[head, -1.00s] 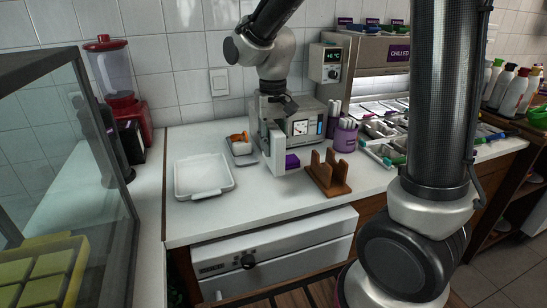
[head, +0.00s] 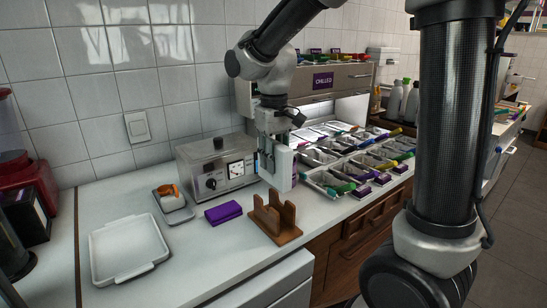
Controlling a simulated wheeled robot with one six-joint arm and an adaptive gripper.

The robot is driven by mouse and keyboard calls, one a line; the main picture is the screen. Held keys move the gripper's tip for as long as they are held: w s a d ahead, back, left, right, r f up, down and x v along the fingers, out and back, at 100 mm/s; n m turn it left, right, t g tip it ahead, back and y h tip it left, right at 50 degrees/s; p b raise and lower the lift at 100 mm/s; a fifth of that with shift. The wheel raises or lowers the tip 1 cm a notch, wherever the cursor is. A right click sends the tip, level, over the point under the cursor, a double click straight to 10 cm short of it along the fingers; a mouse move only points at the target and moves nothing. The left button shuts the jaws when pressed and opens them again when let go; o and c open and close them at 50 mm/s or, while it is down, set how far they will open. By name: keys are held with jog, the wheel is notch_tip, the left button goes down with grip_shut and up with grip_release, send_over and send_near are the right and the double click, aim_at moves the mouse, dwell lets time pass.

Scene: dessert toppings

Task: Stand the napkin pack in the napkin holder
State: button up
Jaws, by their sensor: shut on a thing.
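My gripper (head: 272,150) points down and is shut on a white upright slab, the napkin pack (head: 284,168). The fingers are small here and partly hidden by the pack. The wooden napkin holder (head: 274,236) stands on the counter, with upright walls and a gap between them. The pack is outside that gap; in the picture its lower end is just above and behind the holder's right wall. I cannot tell how far it is from the holder.
A purple block (head: 223,212) lies left of the holder. A white tray (head: 130,278), a small tray with an orange-topped item (head: 172,200) and a grey appliance (head: 214,168) stand further left. Topping trays (head: 350,165) are at right. The counter in front of the purple block is clear.

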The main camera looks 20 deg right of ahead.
jog(key=shift+s+f, duration=0.1)
jog(key=shift+f, duration=5)
jog(key=o, duration=1.1)
jog(key=shift+f, duration=0.1)
jog(key=shift+a+r, duration=0.1)
jog(key=shift+r, duration=0.3)
notch_tip(320, 180, up, 11)
jog(key=shift+r, duration=0.2)
